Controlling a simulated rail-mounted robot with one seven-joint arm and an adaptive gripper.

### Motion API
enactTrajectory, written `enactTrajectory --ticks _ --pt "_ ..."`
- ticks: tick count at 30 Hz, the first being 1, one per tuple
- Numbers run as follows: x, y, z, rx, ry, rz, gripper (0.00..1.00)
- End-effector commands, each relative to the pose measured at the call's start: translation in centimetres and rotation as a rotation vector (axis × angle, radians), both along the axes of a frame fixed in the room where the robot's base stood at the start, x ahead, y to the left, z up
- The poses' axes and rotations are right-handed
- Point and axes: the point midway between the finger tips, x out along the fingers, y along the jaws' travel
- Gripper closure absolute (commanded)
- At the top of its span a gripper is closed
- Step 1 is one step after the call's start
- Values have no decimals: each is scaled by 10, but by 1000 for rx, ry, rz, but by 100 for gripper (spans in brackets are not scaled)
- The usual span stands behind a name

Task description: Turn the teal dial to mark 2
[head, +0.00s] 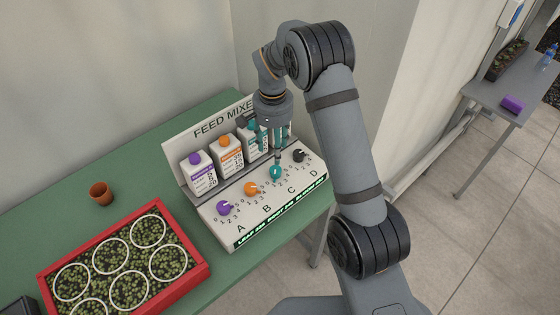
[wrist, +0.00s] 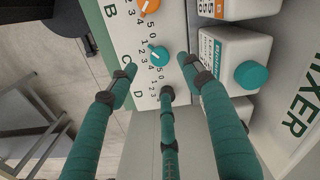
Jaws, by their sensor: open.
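The teal dial (head: 276,173) sits on the sloped front of the feed mixer (head: 265,207), above the letter C, between the orange dial and the black dial. It also shows in the wrist view (wrist: 158,56), with a small white pointer at its upper left; I cannot read for sure which number it points to. My gripper (head: 276,154) is open and empty, pointing down just above and behind the teal dial. In the wrist view its teal-wrapped fingers (wrist: 161,76) are spread just below the dial and appear apart from it.
The purple dial (head: 224,208), orange dial (head: 250,189) and black dial (head: 299,156) flank it. Capped bottles (head: 229,153) stand behind the dials. A red tray (head: 207,272) of seedlings and a brown pot (head: 101,193) stand on the green table, left of the mixer.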

Motion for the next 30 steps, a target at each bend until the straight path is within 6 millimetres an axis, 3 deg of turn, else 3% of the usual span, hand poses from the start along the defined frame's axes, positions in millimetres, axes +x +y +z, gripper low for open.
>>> enactTrajectory --ticks 9,15,27,30 --pt "-1 -2 -56 -1 6 -1 50" --pt "-1 -2 -83 0 2 -1 50" --pt "0 -2 -93 1 0 -1 50" --pt "0 -2 -93 1 0 -1 56"
